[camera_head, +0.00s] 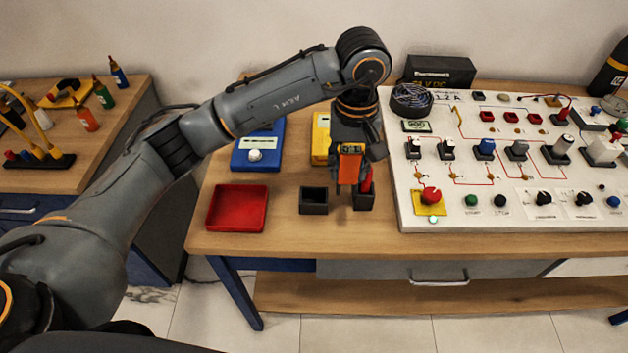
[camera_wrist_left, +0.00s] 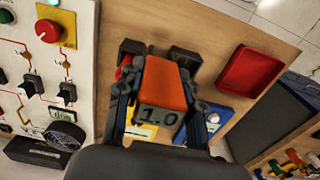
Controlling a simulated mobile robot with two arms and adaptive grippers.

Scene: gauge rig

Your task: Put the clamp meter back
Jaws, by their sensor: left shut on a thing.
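The clamp meter (camera_head: 350,168) is orange with a small display. My left gripper (camera_head: 352,178) is shut on it above the front of the table. In the left wrist view the meter (camera_wrist_left: 166,85) sits between the fingers of the gripper (camera_wrist_left: 160,100), and its display reads 1.0. Two small black holders stand below: an empty-looking left one (camera_head: 313,200) and a right one (camera_head: 364,202) with a red object (camera_head: 367,180) in it. The meter hangs above and between them; its lower end is partly hidden, so I cannot tell whether it touches either.
A red tray (camera_head: 237,208) lies at the table's left front. A blue meter (camera_head: 259,145) and a yellow one (camera_head: 320,138) lie behind. A white control panel (camera_head: 450,185) with knobs and switches is close on the right. A black box (camera_head: 440,70) stands behind it.

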